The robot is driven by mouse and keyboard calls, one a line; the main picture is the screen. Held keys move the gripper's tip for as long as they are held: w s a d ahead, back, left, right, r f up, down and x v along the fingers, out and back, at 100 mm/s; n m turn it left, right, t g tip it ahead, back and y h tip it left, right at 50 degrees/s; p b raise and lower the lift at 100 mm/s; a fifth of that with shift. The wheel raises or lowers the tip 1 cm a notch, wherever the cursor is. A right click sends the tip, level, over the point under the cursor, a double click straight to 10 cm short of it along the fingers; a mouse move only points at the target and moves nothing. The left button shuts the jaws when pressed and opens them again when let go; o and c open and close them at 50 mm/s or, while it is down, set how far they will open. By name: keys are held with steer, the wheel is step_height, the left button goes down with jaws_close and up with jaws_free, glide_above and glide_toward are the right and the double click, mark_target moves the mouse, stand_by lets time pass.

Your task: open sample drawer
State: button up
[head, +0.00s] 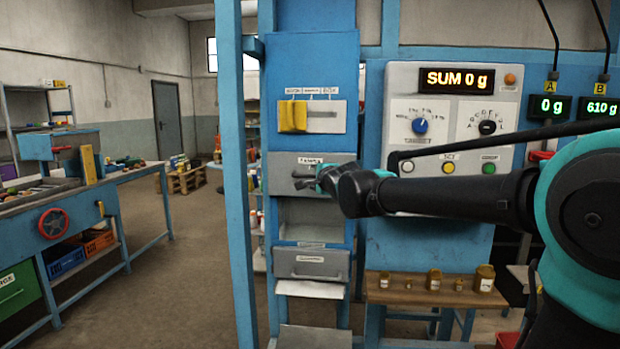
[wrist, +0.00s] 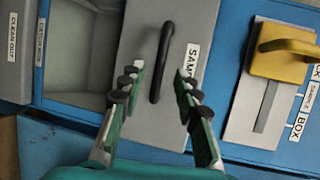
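The sample drawer (head: 290,162) is a grey front panel on the blue cabinet, closed, with a label partly readable as "SAMPLE". In the wrist view the drawer front (wrist: 140,115) fills the middle and its black bar handle (wrist: 161,62) stands between my fingers. My gripper (wrist: 158,75) is open, one finger on each side of the handle, with gaps to both. In the head view my gripper (head: 308,180) is at the drawer front and hides part of the handle.
Above is a panel with a yellow slide knob (head: 293,116). Below are an open grey recess (head: 310,222) and another labelled drawer (head: 310,263). A control panel (head: 425,120) stands right of the cabinet, above a small shelf with brass weights (head: 433,280). A blue post (head: 234,180) stands left.

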mark_target(310, 176)
steer(key=shift+x, duration=2.6)
jaws_close()
